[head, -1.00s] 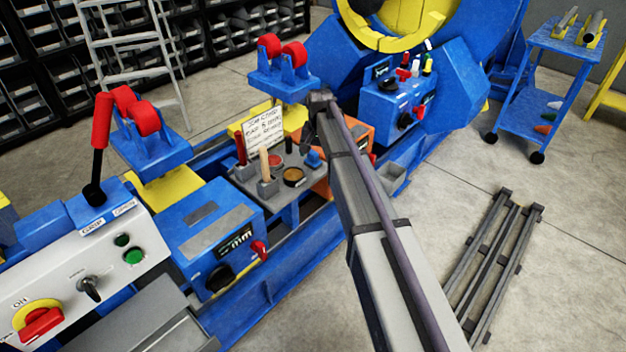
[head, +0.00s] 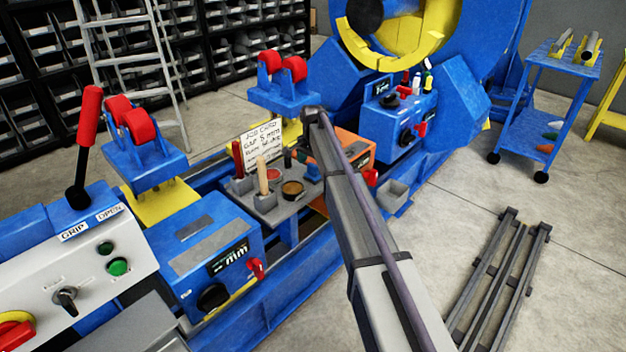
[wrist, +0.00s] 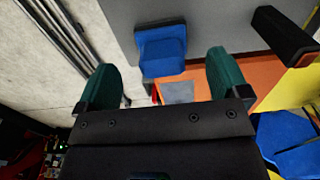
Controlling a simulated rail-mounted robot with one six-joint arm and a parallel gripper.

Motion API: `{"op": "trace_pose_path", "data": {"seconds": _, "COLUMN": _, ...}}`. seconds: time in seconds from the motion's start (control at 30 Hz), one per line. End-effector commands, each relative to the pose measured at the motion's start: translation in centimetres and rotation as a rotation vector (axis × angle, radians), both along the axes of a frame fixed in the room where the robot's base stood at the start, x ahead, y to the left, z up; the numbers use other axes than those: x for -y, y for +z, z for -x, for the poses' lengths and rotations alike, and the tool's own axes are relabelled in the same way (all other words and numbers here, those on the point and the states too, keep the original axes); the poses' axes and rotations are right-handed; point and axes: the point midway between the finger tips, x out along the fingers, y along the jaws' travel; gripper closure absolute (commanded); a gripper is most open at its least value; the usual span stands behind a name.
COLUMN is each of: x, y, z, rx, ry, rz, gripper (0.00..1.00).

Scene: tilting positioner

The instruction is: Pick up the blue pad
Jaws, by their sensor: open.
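The blue pad (wrist: 162,50) is a small blue block with a darker top edge, at the edge of a grey tray in the wrist view. In the head view the blue pad (head: 312,173) shows small on the tray, close beside my arm, which partly covers that area. My gripper (wrist: 164,80) has two green-faced fingers spread wide, with nothing between them. The pad appears in the gap between the fingers, slightly beyond the tips and not visibly touched. In the head view my gripper is mostly hidden behind my arm.
A dark upright item (wrist: 285,33) stands right of the pad. An orange box (head: 350,144) is close behind.

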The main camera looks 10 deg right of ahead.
Motion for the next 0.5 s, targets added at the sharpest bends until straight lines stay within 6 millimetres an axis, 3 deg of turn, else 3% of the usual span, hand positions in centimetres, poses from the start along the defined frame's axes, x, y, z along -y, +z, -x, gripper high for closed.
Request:
{"op": "trace_pose_path", "data": {"seconds": 0.03, "x": 0.0, "y": -1.6, "z": -0.1, "rx": 0.000, "ry": 0.000, "rz": 0.000, "gripper": 0.06}}
{"op": "trace_pose_path", "data": {"seconds": 0.2, "x": 0.0, "y": -4.8, "z": -0.2, "rx": 0.000, "ry": 0.000, "rz": 0.000, "gripper": 0.06}}
{"op": "trace_pose_path", "data": {"seconds": 0.47, "x": 0.0, "y": -4.5, "z": -0.2, "rx": 0.000, "ry": 0.000, "rz": 0.000, "gripper": 0.06}}
{"op": "trace_pose_path", "data": {"seconds": 0.5, "x": 0.0, "y": -4.5, "z": -0.2, "rx": 0.000, "ry": 0.000, "rz": 0.000, "gripper": 0.10}}
